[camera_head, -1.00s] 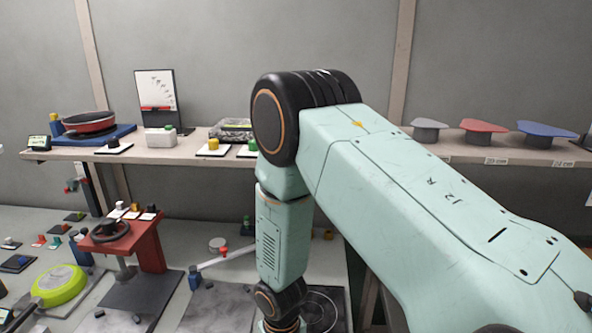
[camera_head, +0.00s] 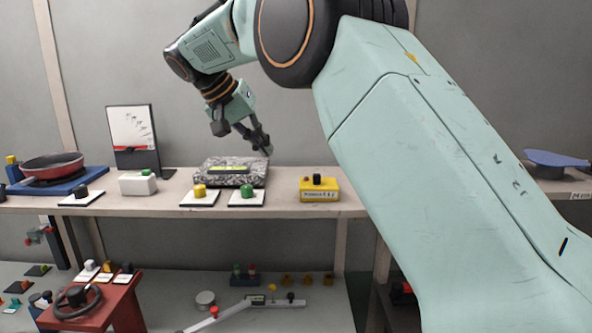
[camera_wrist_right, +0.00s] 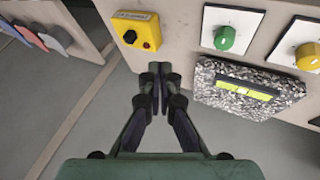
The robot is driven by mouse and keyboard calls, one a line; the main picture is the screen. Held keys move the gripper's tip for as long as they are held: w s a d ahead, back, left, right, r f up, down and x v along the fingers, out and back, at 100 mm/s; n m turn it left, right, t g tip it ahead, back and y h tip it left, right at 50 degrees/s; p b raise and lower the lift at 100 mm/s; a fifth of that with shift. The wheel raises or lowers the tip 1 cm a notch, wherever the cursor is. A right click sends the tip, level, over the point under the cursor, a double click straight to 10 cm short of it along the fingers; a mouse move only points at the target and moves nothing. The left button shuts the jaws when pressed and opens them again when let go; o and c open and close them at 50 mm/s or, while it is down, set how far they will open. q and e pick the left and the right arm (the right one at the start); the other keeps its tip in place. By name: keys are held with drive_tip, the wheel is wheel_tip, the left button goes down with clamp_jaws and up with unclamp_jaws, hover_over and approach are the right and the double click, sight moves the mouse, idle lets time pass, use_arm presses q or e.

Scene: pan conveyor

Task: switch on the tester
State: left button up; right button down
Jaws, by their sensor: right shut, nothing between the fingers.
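A yellow box (camera_head: 329,194) with a black knob (camera_head: 317,180) on top and a white label stands on the shelf, right of the stone slab; I take it as the tester. Its label is too small to read surely. In the right wrist view the box (camera_wrist_right: 153,33) and its black knob (camera_wrist_right: 129,37) are at the top, left of centre. My right gripper (camera_head: 263,145) is in the air above the slab, left of the box and apart from it. In the right wrist view its fingertips (camera_wrist_right: 155,76) are together and empty, below the box in the picture. My left gripper is not in view.
The speckled stone slab (camera_head: 257,177) carries a yellow level (camera_head: 231,168). Green (camera_head: 248,191) and yellow (camera_head: 199,190) knobs on white plates stand in front of it. The shelf (camera_head: 280,207) is bare around the box. A panel stand (camera_head: 131,140) is further left.

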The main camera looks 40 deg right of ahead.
sight(317, 179)
drive_tip(key=x, duration=0.7)
drive_tip(key=shift+f, duration=0.15)
drive_tip(key=s+d, duration=0.1)
drive_tip(key=s+d+f+p, duration=0.1)
drive_tip(key=d, duration=0.1)
drive_tip(key=shift+s+d, duration=0.1)
drive_tip(key=shift+d, duration=0.15)
drive_tip(key=shift+s+d, duration=0.15)
drive_tip(key=shift+d, duration=0.2)
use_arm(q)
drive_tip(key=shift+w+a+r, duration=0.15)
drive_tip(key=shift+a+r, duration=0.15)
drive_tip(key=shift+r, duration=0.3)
